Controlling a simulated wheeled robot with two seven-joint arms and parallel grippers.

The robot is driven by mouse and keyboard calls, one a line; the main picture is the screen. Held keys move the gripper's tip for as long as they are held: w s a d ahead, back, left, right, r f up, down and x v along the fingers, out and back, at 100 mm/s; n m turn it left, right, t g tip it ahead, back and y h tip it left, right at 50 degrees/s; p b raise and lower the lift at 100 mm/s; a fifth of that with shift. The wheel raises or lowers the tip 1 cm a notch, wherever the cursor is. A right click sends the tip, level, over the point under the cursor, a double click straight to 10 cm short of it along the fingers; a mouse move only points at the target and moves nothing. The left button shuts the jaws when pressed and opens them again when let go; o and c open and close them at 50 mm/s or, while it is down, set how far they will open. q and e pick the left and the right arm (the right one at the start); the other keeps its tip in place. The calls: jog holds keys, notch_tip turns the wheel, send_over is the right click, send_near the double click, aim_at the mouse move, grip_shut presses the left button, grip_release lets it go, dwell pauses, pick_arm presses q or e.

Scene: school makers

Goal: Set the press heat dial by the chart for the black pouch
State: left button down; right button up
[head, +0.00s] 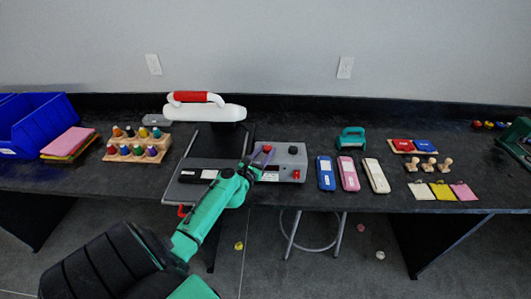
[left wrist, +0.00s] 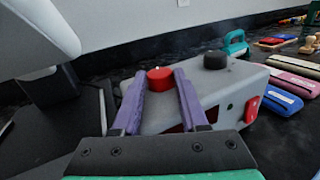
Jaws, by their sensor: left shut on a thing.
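The grey control box (head: 285,165) of the heat press stands at the press's right side. It carries a red dial (left wrist: 160,79) and a black dial (left wrist: 215,60) on top, and a red switch (left wrist: 251,109) on its front. My left gripper (left wrist: 162,74), with purple fingers, is shut on the red dial, one finger on each side. The press (head: 215,112) is open, its white upper part raised. A black pouch (head: 197,174) with a white label lies on its lower plate. I cannot make out a readable chart. My right gripper is out of view.
Blue (head: 325,173), pink (head: 348,173) and white (head: 376,176) pouches lie right of the box. A teal tool (head: 351,138) stands behind them. A rack of coloured bottles (head: 138,143) and blue bins (head: 40,122) are at left. A stool (head: 313,230) stands below the table edge.

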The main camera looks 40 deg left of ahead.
pick_arm(q)
jog(key=shift+a+f+m+h+b, duration=0.15)
jog(key=shift+a+m+h+b, duration=0.15)
jog(key=shift+m+h, duration=0.3)
jog(key=m+h+b, duration=0.2)
jog(key=h+b, duration=0.2)
jog(key=a+m+g+h+b, duration=0.1)
jog(key=m+h+b, duration=0.2)
jog(key=h+b, duration=0.1)
jog(key=m+g+h+b, duration=0.1)
jog(key=m+h+b, duration=0.1)
jog(key=b, duration=0.4)
jog(key=shift+w+a+f+h, duration=0.15)
jog(key=shift+a+f+h, duration=0.05)
jog(key=shift+h, duration=0.7)
jog(key=shift+r+m+g+h+b, duration=0.3)
jog(key=shift+m+h+b, duration=0.25)
jog(key=shift+b, duration=0.45)
jog(key=c, duration=0.5)
grip_release()
jog(key=shift+c, duration=0.2)
jog(key=shift+o, duration=0.5)
jog(key=shift+w+d, duration=0.1)
jog(key=shift+w, duration=0.1)
jog(key=shift+s, duration=0.1)
